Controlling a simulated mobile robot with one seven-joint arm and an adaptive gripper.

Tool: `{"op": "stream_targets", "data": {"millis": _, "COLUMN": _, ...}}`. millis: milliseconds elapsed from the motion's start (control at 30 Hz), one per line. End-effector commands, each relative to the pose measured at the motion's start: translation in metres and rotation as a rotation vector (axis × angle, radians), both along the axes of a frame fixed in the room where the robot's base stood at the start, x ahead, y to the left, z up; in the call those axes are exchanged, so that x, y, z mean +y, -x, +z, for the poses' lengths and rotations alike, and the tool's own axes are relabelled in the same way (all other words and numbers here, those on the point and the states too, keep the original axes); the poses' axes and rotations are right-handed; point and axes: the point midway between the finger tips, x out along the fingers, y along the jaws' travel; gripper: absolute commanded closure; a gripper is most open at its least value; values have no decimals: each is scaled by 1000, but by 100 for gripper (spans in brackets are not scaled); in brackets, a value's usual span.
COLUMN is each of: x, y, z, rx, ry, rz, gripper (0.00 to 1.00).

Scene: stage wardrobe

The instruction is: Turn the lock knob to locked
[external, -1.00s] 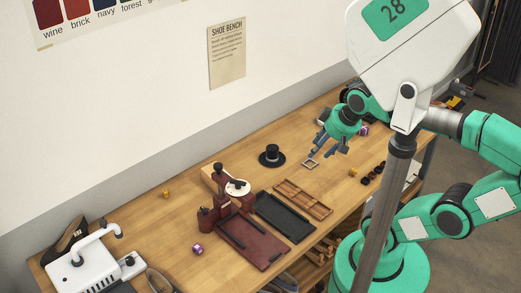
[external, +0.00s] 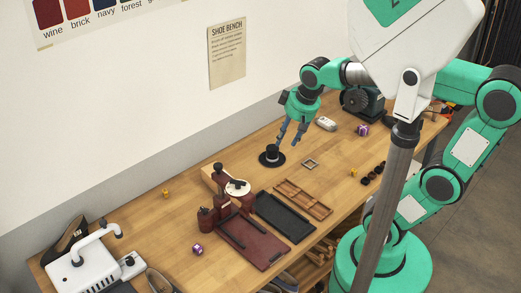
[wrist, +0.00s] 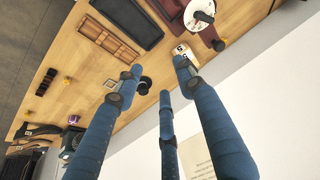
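I cannot tell for sure which part is the lock knob. A dark red fixture (external: 222,206) on the bench carries a dark knob (external: 218,168) on its post and a white round dial (external: 237,188) with a dark centre. The dial also shows at the top of the wrist view (wrist: 199,14). A black hat-shaped piece (external: 272,157) with a round brim stands upright behind it. My gripper (external: 288,143) points down just above this piece. In the wrist view the three blue fingers (wrist: 158,80) are spread, and the black piece (wrist: 145,86) shows between them. No grip is visible.
A dark tray (external: 285,218), a wooden divided tray (external: 303,198) and a small square frame (external: 310,164) lie on the wooden bench. A white handheld device (external: 326,124) and a dark grey machine (external: 362,102) stand farther back. The wall rises behind the bench.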

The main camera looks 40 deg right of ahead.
Motion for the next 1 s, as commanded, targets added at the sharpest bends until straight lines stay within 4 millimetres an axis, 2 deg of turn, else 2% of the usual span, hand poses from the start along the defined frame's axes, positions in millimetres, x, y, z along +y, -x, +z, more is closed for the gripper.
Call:
{"op": "stream_targets", "data": {"millis": 100, "x": 14, "y": -25, "z": -3, "rx": 34, "ry": -4, "rz": 4, "gripper": 61}}
{"op": "stream_targets", "data": {"millis": 467, "x": 62, "y": -93, "z": -28, "rx": 125, "ry": -8, "rz": 7, "gripper": 61}}
{"op": "stream_targets", "data": {"millis": 767, "x": 108, "y": -142, "z": -66, "rx": 201, "ry": -2, "rz": 7, "gripper": 61}}
{"op": "stream_targets", "data": {"millis": 1000, "x": 147, "y": -174, "z": -106, "rx": 258, "ry": 9, "rz": 5, "gripper": 61}}
